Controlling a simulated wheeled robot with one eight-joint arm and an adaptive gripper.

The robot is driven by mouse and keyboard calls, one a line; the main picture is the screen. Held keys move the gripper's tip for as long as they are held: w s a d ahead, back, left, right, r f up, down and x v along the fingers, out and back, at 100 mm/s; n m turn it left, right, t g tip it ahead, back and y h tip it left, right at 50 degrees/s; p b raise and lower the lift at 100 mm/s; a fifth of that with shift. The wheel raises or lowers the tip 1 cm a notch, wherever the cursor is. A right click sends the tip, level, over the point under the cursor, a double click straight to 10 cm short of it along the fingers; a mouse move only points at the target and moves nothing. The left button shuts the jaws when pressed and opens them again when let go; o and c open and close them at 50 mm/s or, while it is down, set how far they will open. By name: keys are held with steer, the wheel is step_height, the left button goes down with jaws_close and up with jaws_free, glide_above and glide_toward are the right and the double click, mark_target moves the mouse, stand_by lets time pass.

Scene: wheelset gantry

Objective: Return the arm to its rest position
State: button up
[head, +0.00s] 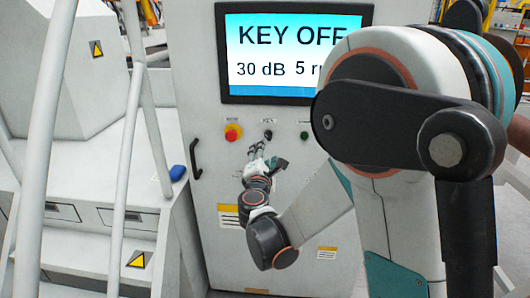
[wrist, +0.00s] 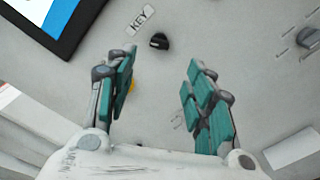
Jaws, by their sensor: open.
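My gripper (head: 258,150) is in front of the pale control cabinet (head: 205,95), just below the black key switch (head: 267,134) labelled KEY. In the wrist view my gripper (wrist: 160,85) has its two teal-padded fingers spread apart with nothing between them. The key switch (wrist: 159,41) lies beyond the fingertips, apart from them, with the KEY label (wrist: 140,19) beside it. My arm reaches from the right side of the head view, bent at the elbow. The screen (head: 290,50) reads KEY OFF and 30 dB, with its right part hidden by my arm.
A black handle (head: 195,160) is on the cabinet's left edge. White rails (head: 130,130) and a stepped white machine with a blue object (head: 177,172) stand at left.

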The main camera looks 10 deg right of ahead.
steer(key=shift+s, duration=0.1)
steer(key=s+d+r+m+g, duration=0.1)
steer(key=s+d+m+g, duration=0.2)
steer(key=s+d+m, duration=0.3)
steer(key=s+d+r+m+g, duration=0.1)
steer(key=s+d+m+g, duration=0.2)
steer(key=s+m, duration=0.35)
steer(key=s+a+f+m+g+y, duration=0.2)
steer(key=s+m, duration=0.2)
steer(key=s, duration=0.7)
steer(key=s+a+f+m+g+y, duration=0.2)
steer(key=s+a+f+m+y, duration=0.1)
steer(key=s, duration=0.9)
steer(key=shift+a+m+y, duration=0.15)
steer(key=shift+m+y, duration=0.15)
steer(key=shift+m, duration=0.25)
steer(key=shift+s, duration=0.1)
